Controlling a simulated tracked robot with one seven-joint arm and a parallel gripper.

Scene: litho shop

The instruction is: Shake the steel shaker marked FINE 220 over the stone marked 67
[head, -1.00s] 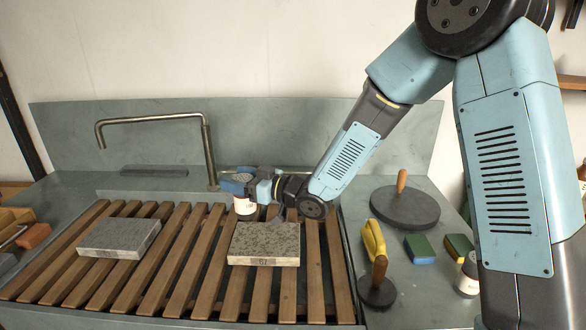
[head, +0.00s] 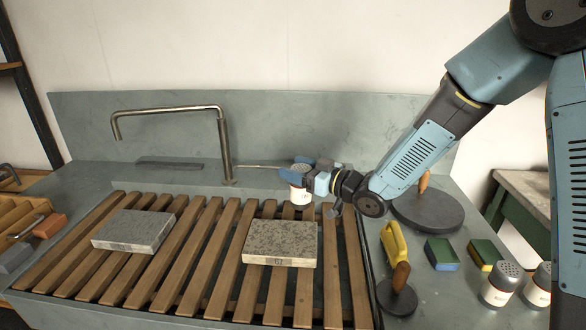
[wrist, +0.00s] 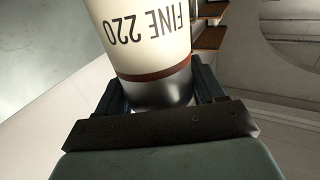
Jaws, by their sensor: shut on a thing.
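My gripper (head: 303,172) is shut on the steel shaker (head: 300,195), which has a cream label. The wrist view shows FINE 220 on the shaker (wrist: 145,35), upside down in that picture, with a finger on either side of its steel part. In the head view the shaker is up behind the back right part of a dark speckled grey stone (head: 282,240); its height above the slats is hard to judge. That stone has a small front mark, possibly 67, too small to read surely. A paler stone (head: 133,229) lies further left. No falling grit is visible.
Both stones lie on a wooden slatted rack (head: 200,250) with bare slats between them. A bent tap (head: 222,140) stands behind. On the right are a round dark disc (head: 428,212), a yellow-handled item (head: 394,242), sponges (head: 442,254) and two other shakers (head: 497,288).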

